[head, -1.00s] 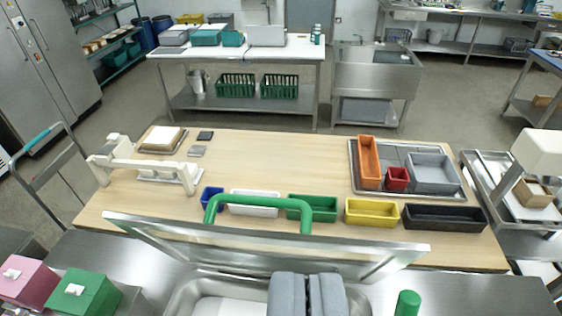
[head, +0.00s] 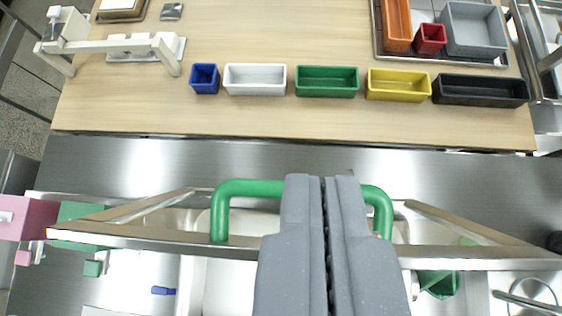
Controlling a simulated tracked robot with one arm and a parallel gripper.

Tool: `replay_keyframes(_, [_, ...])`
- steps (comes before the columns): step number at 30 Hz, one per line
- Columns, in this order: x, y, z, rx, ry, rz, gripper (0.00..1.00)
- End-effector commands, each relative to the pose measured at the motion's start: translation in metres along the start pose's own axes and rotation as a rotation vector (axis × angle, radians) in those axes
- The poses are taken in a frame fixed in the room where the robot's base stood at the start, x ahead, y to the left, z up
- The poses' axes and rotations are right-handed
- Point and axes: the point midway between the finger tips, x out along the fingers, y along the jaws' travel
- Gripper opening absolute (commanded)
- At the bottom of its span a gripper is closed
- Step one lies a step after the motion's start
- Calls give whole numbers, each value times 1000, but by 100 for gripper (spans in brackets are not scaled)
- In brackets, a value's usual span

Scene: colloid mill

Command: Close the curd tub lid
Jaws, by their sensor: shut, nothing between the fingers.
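The curd tub lid (head: 150,237) is a clear panel with a steel frame, standing raised, with its wide edge across the lower view. Its green arched handle (head: 221,215) shows on both sides of my gripper. My gripper (head: 322,180) is shut and empty, with grey fingers pointing up the picture. It covers the middle of the handle, and its tips reach a little past it. I cannot tell whether the fingers touch the handle or lid. The steel tub (head: 187,285) with a white inside lies below, partly hidden by the lid and fingers.
Beyond the steel counter (head: 130,165), a wooden table holds blue (head: 204,79), white (head: 254,80), green (head: 327,82), yellow (head: 398,85) and black (head: 480,90) bins. A pink box (head: 25,218) and a green box (head: 78,212) stand at left.

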Motion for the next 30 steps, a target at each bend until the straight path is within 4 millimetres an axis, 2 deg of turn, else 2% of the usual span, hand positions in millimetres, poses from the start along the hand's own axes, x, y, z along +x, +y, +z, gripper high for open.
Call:
replay_keyframes(11, [26,-4,5,-2,-36,-7,0])
replay_keyframes(21, [81,-4,6,-3,-36,-8,0])
replay_keyframes(30, [112,-6,7,-3,-31,-10,0])
